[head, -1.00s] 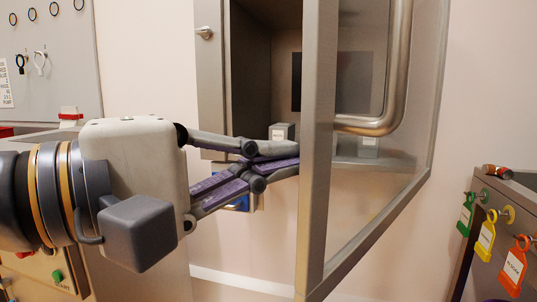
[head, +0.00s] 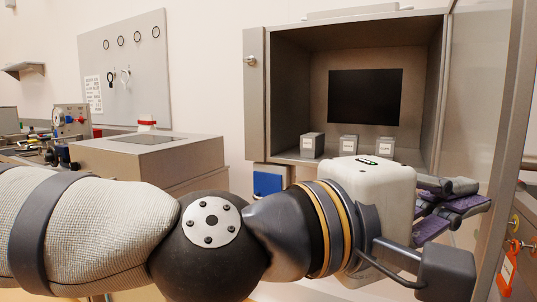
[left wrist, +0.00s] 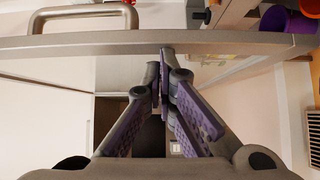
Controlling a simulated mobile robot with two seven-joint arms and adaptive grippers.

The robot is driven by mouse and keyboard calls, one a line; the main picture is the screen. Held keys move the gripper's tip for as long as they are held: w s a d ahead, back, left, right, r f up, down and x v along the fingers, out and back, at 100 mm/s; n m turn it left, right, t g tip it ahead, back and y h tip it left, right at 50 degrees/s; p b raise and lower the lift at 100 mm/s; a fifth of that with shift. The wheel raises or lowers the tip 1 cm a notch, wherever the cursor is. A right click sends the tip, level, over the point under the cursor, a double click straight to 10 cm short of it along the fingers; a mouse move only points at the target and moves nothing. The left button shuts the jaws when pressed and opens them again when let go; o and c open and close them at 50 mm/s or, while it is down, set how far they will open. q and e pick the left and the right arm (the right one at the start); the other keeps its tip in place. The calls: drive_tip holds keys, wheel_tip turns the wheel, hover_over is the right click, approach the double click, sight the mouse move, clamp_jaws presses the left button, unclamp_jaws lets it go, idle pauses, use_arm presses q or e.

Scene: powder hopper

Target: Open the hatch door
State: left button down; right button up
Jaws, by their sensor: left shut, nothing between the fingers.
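In the left wrist view the shut fingertips (left wrist: 167,52) meet or nearly meet the door's frame (left wrist: 250,44); contact is hard to tell. The door's bar handle (left wrist: 85,12) is on the far side of that frame. My right gripper is not in view.
Several small labelled grey containers (head: 312,146) stand inside the open cabinet. A dark panel (head: 365,96) is on its back wall. A pegboard (head: 124,68) and a grey box (head: 150,150) are on the left.

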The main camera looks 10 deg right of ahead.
use_arm(q)
drive_tip(key=s+d+p, duration=0.3)
drive_tip(key=s+d, duration=0.5)
drive_tip(key=d, duration=0.1)
drive_tip(key=shift+s+d, duration=0.15)
drive_tip(key=shift+s, duration=0.15)
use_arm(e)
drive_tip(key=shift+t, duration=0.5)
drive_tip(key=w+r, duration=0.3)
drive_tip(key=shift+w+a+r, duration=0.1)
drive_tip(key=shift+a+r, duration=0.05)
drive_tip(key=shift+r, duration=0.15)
use_arm(q)
drive_tip(key=shift+w, duration=0.1)
